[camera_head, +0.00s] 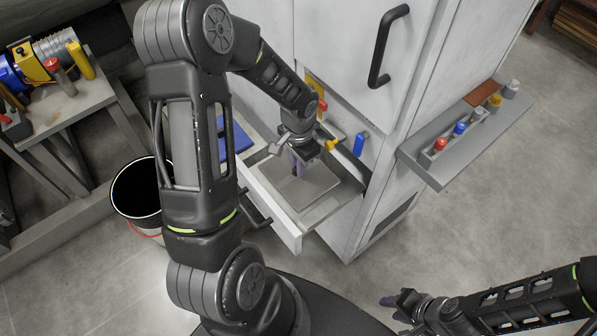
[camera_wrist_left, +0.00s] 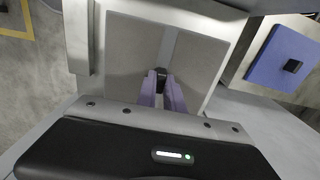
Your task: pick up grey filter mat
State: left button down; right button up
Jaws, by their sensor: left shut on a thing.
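The grey filter mat (camera_head: 312,187) is a flat square in the open drawer (camera_head: 292,226) of the white cabinet. In the left wrist view the mat (camera_wrist_left: 205,60) fills the middle, with a lighter strip across it and a small black knob (camera_wrist_left: 161,74) on it. My left gripper (camera_head: 298,168) reaches down over the mat, and its purple fingers (camera_wrist_left: 162,88) are closed on the knob. I cannot tell whether the mat is raised off the drawer floor. My right gripper (camera_head: 392,301) is at the bottom, away from the cabinet; its jaw opening is unclear.
A blue square piece with a black knob (camera_wrist_left: 285,57) lies beside the drawer. A grey side shelf (camera_head: 450,165) on the cabinet holds several small coloured bottles. A dark bucket (camera_head: 137,190) and a workbench (camera_head: 62,108) stand at the left. Floor at the right is clear.

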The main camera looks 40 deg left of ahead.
pick_arm(q)
jog(key=shift+r, duration=0.15)
jog(key=shift+r, duration=0.45)
jog(key=shift+s+d+r+b, duration=0.1)
jog(key=shift+d+r+b, duration=0.15)
jog(key=shift+r, duration=0.3)
jog(key=shift+d+r+b, duration=0.15)
jog(key=shift+d+r, duration=0.1)
jog(key=shift+r, duration=0.3)
jog(key=s+d+b, duration=0.1)
jog(key=s+d, duration=0.1)
jog(key=d, duration=0.6)
jog(key=s+d+b, duration=0.2)
jog(key=s+d, duration=0.1)
jog(key=d, duration=0.5)
jog(key=shift+d+r, duration=0.1)
